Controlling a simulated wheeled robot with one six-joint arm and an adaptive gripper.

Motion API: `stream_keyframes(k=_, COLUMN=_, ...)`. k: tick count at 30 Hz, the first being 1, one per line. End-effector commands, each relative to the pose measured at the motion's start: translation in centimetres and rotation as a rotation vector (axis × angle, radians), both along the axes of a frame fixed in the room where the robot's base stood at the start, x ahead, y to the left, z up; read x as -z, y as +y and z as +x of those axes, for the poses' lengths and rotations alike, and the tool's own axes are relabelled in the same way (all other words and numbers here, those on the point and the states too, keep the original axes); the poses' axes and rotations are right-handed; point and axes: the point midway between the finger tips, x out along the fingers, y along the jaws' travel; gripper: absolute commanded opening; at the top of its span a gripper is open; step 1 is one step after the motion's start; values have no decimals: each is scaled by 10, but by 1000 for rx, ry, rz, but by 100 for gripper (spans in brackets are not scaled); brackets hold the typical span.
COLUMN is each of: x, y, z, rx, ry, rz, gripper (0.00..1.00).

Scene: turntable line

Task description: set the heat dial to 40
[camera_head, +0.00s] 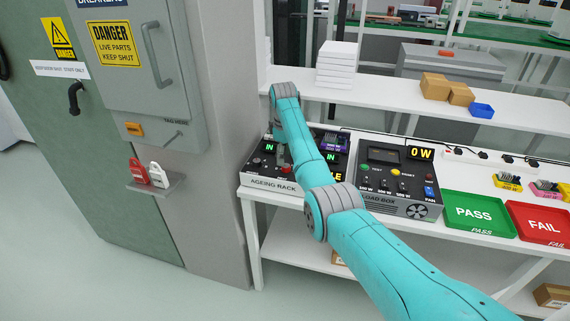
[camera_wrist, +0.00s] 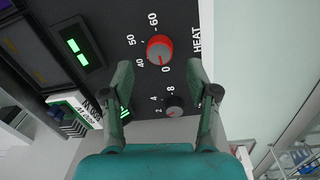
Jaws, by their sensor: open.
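The heat dial (camera_wrist: 160,49) is a grey knob with a red rim on a black panel, beside the word HEAT. Numbers 0, 40, 50 and 60 stand around it. Its pointer seems to face the 0, but the mark is small. My gripper (camera_wrist: 161,70) is open, with one finger on each side just below the dial in the wrist view. I cannot tell whether either finger touches it. In the head view, my arm reaches over the ageing rack (camera_head: 270,184) and hides much of its panel.
A smaller grey dial (camera_wrist: 174,106) with its own numbers lies between my fingers. Green-lit displays (camera_wrist: 77,52) are at the left. The load box (camera_head: 400,200) stands right of the rack, then the green PASS tray (camera_head: 478,228) and red FAIL tray (camera_head: 540,238). A shelf runs behind.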

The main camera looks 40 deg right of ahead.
Motion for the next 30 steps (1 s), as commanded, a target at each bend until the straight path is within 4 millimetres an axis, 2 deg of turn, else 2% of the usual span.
stream_keyframes(k=3, x=19, y=-1, z=0, rx=0, ry=1, rz=0, gripper=59)
stream_keyframes(k=9, x=37, y=-2, z=1, rx=0, ry=1, rz=0, gripper=59)
stream_keyframes(k=20, x=41, y=-2, z=1, rx=0, ry=-1, rz=0, gripper=59)
stream_keyframes(k=23, x=41, y=-2, z=1, rx=0, ry=-1, rz=0, gripper=37)
stream_keyframes(k=27, x=41, y=-2, z=1, rx=0, ry=-1, rz=0, gripper=2)
stream_keyframes(k=30, x=41, y=-2, z=1, rx=0, ry=-1, rz=0, gripper=0)
